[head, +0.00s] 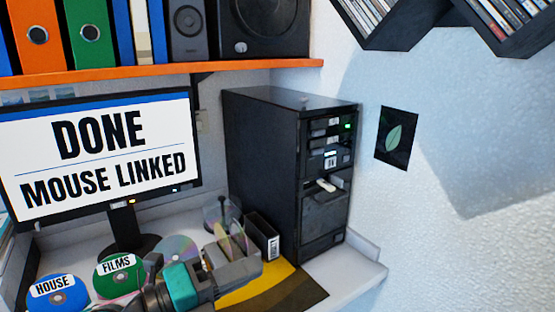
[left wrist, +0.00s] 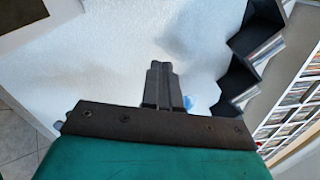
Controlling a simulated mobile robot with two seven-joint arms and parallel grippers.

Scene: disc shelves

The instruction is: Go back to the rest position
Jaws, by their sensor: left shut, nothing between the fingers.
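My left gripper (head: 240,260) is low in the middle of the head view, over the front of the desk, with its teal wrist coming in from the lower left. It hides part of the desk behind it. In the left wrist view its two dark fingers (left wrist: 163,85) are together, with nothing held, against a pale wall. My right gripper is in neither view.
A black computer tower (head: 270,170) stands right of the gripper. A monitor (head: 100,155) reads "DONE MOUSE LINKED". An orange shelf (head: 230,69) crosses above; dark disc shelves (head: 400,35) hang upper right.

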